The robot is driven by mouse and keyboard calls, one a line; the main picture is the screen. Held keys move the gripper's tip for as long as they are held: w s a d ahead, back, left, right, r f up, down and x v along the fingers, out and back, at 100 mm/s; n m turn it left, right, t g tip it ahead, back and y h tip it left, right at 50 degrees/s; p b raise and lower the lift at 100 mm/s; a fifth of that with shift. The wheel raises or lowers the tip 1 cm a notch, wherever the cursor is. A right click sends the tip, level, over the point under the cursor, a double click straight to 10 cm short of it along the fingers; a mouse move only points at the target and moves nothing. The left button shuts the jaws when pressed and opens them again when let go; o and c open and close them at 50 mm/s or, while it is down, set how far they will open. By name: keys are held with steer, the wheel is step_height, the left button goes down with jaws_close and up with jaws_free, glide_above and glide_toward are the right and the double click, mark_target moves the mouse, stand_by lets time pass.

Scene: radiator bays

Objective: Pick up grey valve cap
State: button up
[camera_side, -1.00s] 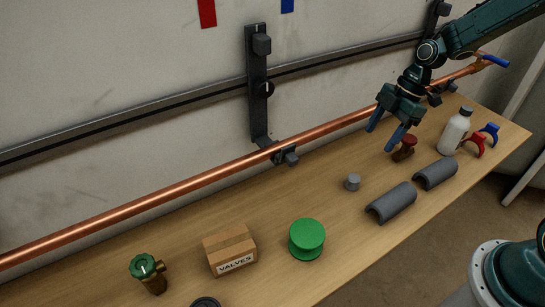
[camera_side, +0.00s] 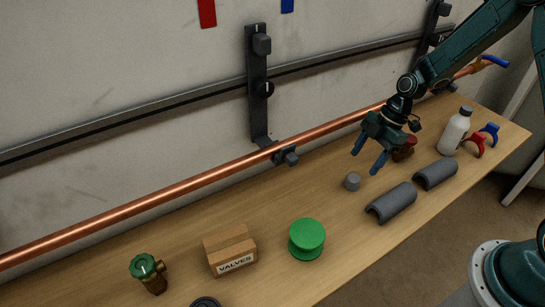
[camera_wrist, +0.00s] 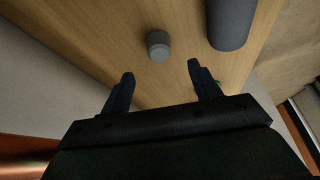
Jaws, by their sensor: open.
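The grey valve cap (camera_side: 353,181) is a small grey cylinder standing on the wooden bench in the side view. In the wrist view the cap (camera_wrist: 158,45) lies beyond the fingertips, between their lines and a little left of centre. My gripper (camera_side: 367,163) is open and empty, above the bench and slightly up and right of the cap in the side view. Its two blue fingers point down, and in the wrist view the gripper (camera_wrist: 161,72) shows a wide gap between the fingers. The cap is apart from both fingers and fully visible.
Two grey half-pipe shells (camera_side: 392,203) lie right of the cap. A red-brown valve (camera_side: 404,150) stands partly behind my gripper. A white bottle (camera_side: 455,131), green spool (camera_side: 307,239) and valves box (camera_side: 230,250) stand on the bench. A copper pipe (camera_side: 180,188) runs along the wall.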

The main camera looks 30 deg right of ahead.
mark_target(354, 177)
steer(key=shift+x, duration=1.15)
steer(key=shift+f, duration=0.1)
steer(key=shift+x, duration=2.55)
steer(key=shift+d, duration=0.1)
steer(key=shift+c, duration=0.2)
steer(key=c, duration=1)
